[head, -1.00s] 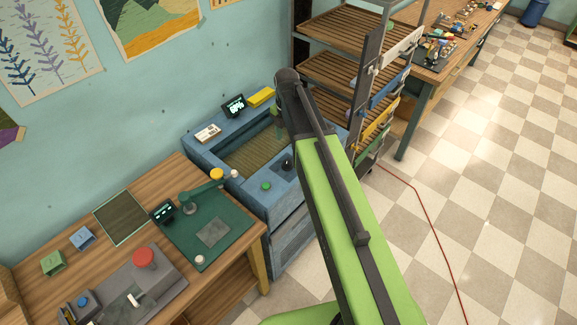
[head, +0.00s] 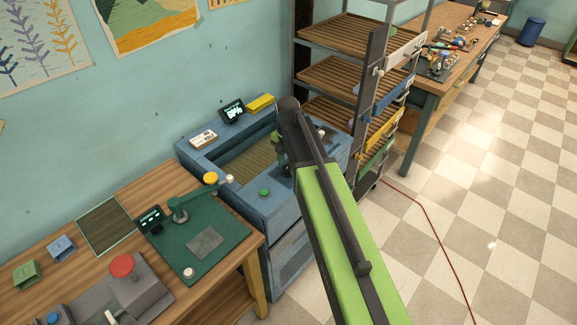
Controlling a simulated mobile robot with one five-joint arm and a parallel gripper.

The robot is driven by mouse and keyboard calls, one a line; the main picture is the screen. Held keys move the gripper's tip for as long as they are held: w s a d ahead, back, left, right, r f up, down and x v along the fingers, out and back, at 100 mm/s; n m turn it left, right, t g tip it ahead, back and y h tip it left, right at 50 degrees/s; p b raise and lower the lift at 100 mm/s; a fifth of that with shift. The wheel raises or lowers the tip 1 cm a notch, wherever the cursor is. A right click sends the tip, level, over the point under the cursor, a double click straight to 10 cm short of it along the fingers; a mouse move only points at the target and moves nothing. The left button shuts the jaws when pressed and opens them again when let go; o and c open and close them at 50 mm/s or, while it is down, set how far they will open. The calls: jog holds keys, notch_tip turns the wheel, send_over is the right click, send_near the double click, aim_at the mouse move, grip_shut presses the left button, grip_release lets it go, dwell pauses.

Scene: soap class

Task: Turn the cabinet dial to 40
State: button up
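The blue cabinet (head: 275,207) stands against the wall, with a slatted open well in its top. A green button (head: 264,192) is on its front ledge. A dark round dial (head: 286,171) appears to sit right of the button, mostly hidden; its setting is unreadable. A small tilted display (head: 232,111) stands at the cabinet's back, its figures too small to read surely. My gripper (head: 283,160) hangs down at the dial, partly behind my arm. Whether it touches the dial, or is open or shut, I cannot tell.
A wooden bench (head: 170,190) stands left, with a green press (head: 195,200) and a red-topped device (head: 122,266). A slatted rack (head: 330,75) stands close right of the cabinet. A red cable (head: 425,207) lies on the tiled floor, which is otherwise mostly clear.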

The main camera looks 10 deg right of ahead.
grip_shut()
